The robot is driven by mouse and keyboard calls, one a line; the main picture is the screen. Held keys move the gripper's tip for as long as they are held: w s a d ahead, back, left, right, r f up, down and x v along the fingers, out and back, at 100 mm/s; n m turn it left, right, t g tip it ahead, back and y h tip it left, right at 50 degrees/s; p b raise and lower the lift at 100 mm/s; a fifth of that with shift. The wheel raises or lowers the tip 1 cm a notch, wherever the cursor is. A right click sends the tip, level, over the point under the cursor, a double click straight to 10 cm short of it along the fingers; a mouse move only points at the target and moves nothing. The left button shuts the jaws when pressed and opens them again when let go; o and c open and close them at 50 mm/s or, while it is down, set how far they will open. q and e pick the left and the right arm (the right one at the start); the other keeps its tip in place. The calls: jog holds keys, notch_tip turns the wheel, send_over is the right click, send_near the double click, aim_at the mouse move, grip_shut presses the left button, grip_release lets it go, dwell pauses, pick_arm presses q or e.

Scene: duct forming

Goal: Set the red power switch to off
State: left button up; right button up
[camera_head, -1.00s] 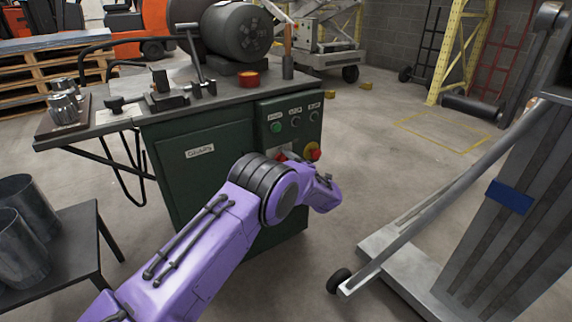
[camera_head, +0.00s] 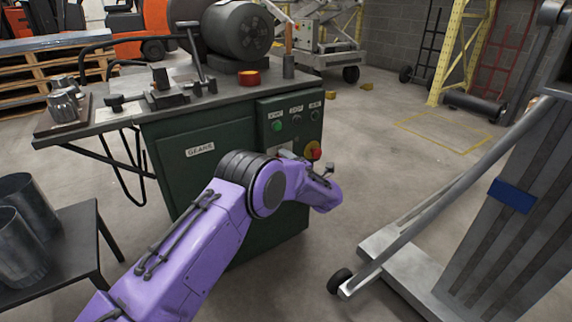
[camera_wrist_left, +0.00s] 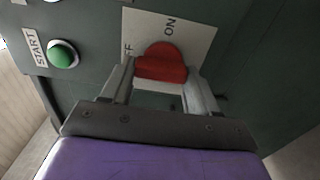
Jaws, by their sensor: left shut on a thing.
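The red power switch (camera_wrist_left: 162,63) sits on a white plate (camera_wrist_left: 196,34) on the green cabinet front, in the left wrist view. "ON" is printed above and to the right of the knob, and an "FF" end of a label shows at its left. My left gripper (camera_wrist_left: 162,76) has one finger on each side of the red knob and is shut on it. My right gripper is in neither view.
A green start button (camera_wrist_left: 63,54) is left of the switch. The workbench (camera_head: 225,92) carries a motor and tools. A metal stand (camera_head: 400,240) is at the right, with clear floor between.

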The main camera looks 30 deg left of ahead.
pick_arm(q)
jog(key=o, duration=1.1)
jog(key=shift+c, duration=0.2)
jog(key=shift+d, duration=0.1)
jog(key=p+v, duration=0.2)
jog(key=v, duration=0.8)
jog(key=shift+d+p, duration=0.2)
jog(key=shift+p, duration=0.2)
